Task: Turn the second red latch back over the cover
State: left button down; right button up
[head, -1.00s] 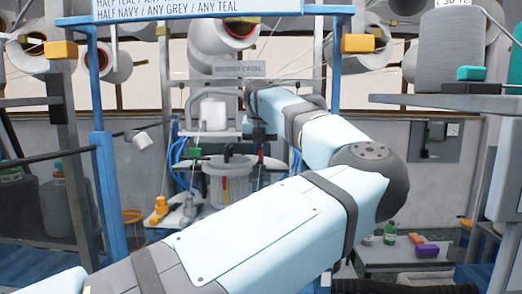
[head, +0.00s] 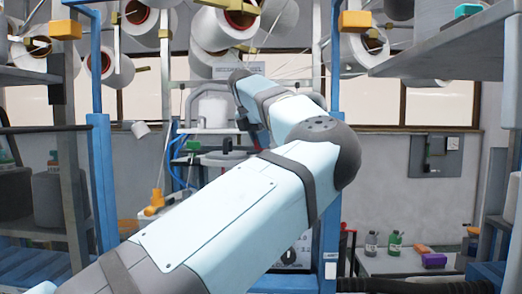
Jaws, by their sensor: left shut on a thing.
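My left arm crosses the view from the bottom left, and its forearm folds back toward the machine. My left gripper (head: 256,138) is small and dark below the wrist, at the machine's top. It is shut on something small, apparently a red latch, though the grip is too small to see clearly. A pale round cover (head: 222,158) shows just left of it, partly hidden by my arm. The other latches cannot be made out. My right gripper is out of view.
A yellow-orange part (head: 154,202) stands at the machine's left. Blue posts (head: 101,180) flank the machine. Yarn cones (head: 228,22) hang above. A grey shelf (head: 440,55) juts in at the upper right. Bottles (head: 394,242) and a purple block (head: 434,260) sit on a low bench.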

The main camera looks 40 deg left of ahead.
pick_arm(q)
jog(key=m+h+b, duration=0.1)
jog(key=m+b, duration=0.1)
jog(key=m, duration=0.2)
jog(key=shift+m+h, duration=0.3)
jog(key=shift+h, duration=0.1)
jog(key=shift+m+g+h, duration=0.5)
jog(key=shift+m+g, duration=0.2)
jog(key=shift+m, duration=1.2)
jog(key=c, duration=1.2)
grip_release()
